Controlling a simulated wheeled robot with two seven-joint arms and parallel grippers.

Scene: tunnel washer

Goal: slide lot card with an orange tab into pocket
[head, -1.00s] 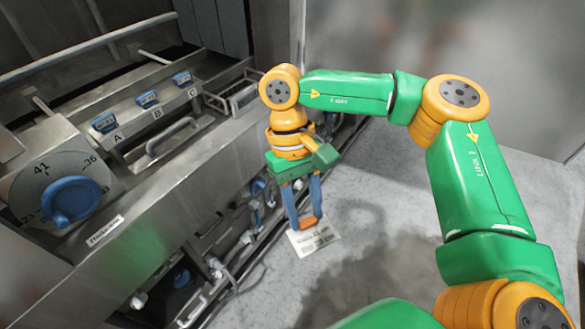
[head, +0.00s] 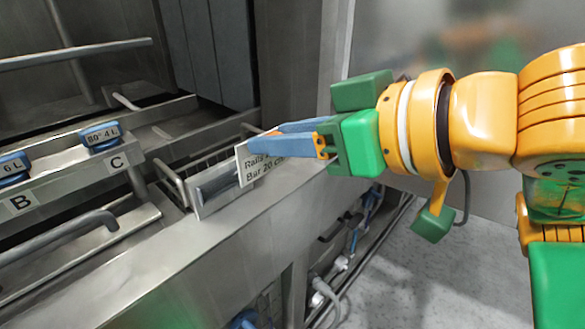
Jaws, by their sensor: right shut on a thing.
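The white lot card (head: 257,172) has printed lines, partly readable as "Rails" and "Bar 20". Its orange tab (head: 271,133) is mostly hidden by my fingers. My right gripper (head: 262,140) reaches in from the right and is shut on the card at its tab end. The card stands tilted at the right end of the pocket (head: 212,191), a small metal holder on the washer's front ledge. The card's lower left edge overlaps the pocket in the picture; I cannot tell whether it is inside. My left gripper is not in view.
The steel ledge (head: 150,258) in front is clear. Hoses and valves (head: 325,290) hang below it.

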